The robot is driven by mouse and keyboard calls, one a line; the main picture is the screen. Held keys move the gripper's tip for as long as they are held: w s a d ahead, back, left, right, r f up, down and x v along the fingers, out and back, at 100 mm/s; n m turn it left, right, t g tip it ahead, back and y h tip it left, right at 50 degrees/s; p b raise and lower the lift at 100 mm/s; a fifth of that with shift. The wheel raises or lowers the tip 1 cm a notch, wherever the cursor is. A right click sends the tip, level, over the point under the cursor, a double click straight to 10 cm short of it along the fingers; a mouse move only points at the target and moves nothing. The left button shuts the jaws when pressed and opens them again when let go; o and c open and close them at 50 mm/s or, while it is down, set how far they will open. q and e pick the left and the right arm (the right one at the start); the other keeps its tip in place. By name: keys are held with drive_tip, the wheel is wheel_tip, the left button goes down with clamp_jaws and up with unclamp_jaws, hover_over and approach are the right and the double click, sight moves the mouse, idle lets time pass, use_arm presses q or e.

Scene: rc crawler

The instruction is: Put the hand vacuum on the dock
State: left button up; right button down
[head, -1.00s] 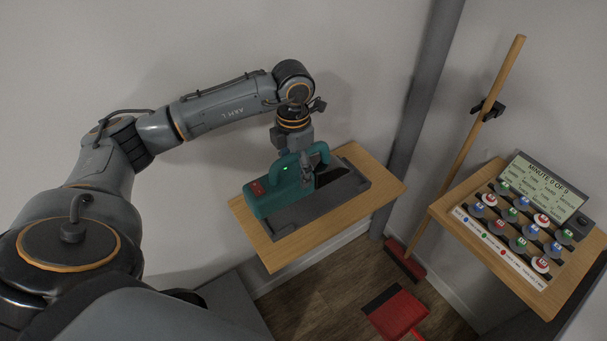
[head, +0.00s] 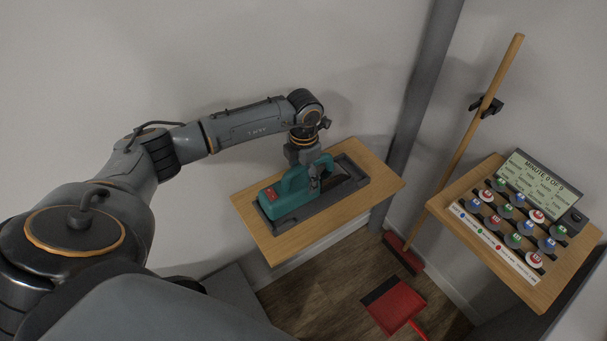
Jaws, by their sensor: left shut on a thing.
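The teal hand vacuum (head: 283,203) with a red button and a dark nose is in the middle of the head view. It is over the dark grey dock (head: 354,169), lined up along it, and looks seated in it or very close above; I cannot tell if it touches. The dock lies on a wooden shelf (head: 386,187). My left gripper (head: 314,180) reaches down from above and is shut on the vacuum's handle. The arm and vacuum hide part of the dock. My right gripper is not in view.
At the right, a wooden shelf (head: 437,210) holds a display panel (head: 540,186) and rows of coloured round pieces. A broom (head: 478,130) leans by a grey pipe (head: 424,85). A red dustpan (head: 394,306) lies on the floor.

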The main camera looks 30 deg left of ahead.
use_arm(q)
drive_tip(key=o, duration=1)
drive_tip(key=shift+f, duration=0.1)
drive_tip(key=shift+r, duration=0.3)
wheel_tip(320, 180, up, 10)
drive_tip(key=shift+r+b, duration=0.2)
drive_tip(key=shift+b, duration=0.95)
drive_tip(key=shift+r, duration=0.7)
